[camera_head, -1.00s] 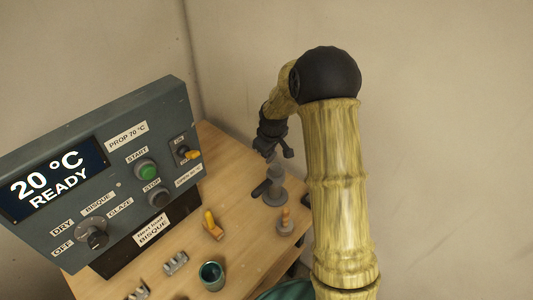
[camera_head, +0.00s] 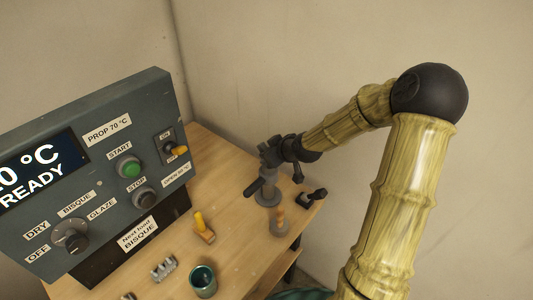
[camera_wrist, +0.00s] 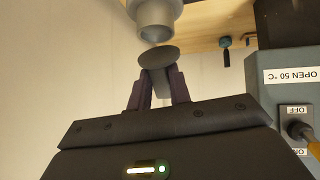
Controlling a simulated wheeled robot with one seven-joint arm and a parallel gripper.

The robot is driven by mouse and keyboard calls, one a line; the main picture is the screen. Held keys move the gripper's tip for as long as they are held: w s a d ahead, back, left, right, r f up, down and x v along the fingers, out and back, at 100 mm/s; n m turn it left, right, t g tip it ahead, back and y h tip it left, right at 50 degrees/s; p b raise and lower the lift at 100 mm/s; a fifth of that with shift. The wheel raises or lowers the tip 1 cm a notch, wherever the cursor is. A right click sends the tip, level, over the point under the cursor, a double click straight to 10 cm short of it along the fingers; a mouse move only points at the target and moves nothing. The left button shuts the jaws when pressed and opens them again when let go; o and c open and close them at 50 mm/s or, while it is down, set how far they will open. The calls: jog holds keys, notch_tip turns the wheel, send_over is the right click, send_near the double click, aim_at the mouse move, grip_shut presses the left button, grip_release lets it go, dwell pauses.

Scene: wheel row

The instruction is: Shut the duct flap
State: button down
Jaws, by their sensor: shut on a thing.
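The duct is a short grey upright pipe (camera_head: 267,191) on the wooden table, right of the control panel. In the wrist view its round mouth (camera_wrist: 156,30) shows at top centre. The flap, a dark grey round disc (camera_wrist: 159,57), sits just off that mouth, with a grey tab running down between my fingers. My gripper (camera_wrist: 159,76) is shut on the flap's tab. In the head view my gripper (camera_head: 270,155) is at the pipe's top, and its dark fingers hide the flap. I cannot tell the flap's exact angle to the mouth.
The control panel (camera_head: 100,165) reads READY and stands close left of the pipe; its switches also show in the wrist view (camera_wrist: 297,118). A wooden-handled tool (camera_head: 279,222), a yellow-handled piece (camera_head: 203,228) and a dark green cup (camera_head: 203,280) stand nearby. A bare wall lies behind.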

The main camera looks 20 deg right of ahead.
jog(key=f+t+b, duration=0.1)
jog(key=s+d+t+y+b, duration=0.1)
jog(key=b, duration=0.1)
jog(key=f+t+y+b, duration=0.1)
jog(key=t+b, duration=0.1)
jog(key=shift+s+d+f+m, duration=0.15)
jog(key=shift+s+f+m, duration=0.15)
jog(key=shift+f, duration=0.05)
jog(key=t+y+b, duration=0.1)
jog(key=b, duration=0.1)
jog(key=f+t+y+b, duration=0.1)
jog(key=t+b, duration=0.1)
jog(key=b, duration=0.1)
jog(key=shift+s+d+f+m+b, duration=0.1)
jog(key=shift+s+d+m+b, duration=0.1)
jog(key=shift+s+m+b, duration=0.15)
jog(key=c, duration=1.3)
grip_release()
jog(key=p+v, duration=0.9)
jog(key=v, duration=0.8)
jog(key=shift+s+f, duration=0.2)
jog(key=shift+f, duration=0.15)
